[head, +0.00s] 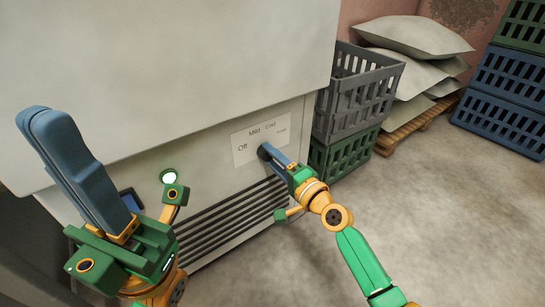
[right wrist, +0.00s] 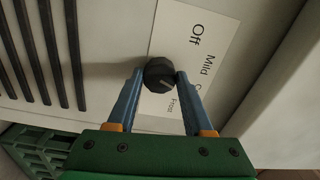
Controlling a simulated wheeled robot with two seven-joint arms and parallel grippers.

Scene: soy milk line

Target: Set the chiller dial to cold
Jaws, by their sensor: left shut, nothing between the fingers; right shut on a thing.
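The chiller dial (head: 263,151) is a dark round knob on the chiller's pale front panel. In the right wrist view the dial (right wrist: 159,74) sits between the two blue fingertips of my right gripper (right wrist: 161,77), which is shut on it. A pale mark on its face slants toward the lower right; which word it points at I cannot tell exactly. The white label (head: 261,137) reads Off, Mild, Cold and a smaller last word, Frost-like. In the right wrist view a finger partly hides Cold. My right gripper (head: 270,154) comes from the lower right. My left gripper (head: 40,113) is shut and empty, raised at the left.
Dark vent slats (head: 225,220) run below the dial. A grey crate (head: 350,105) on a green crate (head: 335,160) stands close right of the chiller. White sacks (head: 415,38) lie on a pallet behind, beside blue crates (head: 490,105). The floor at right is clear.

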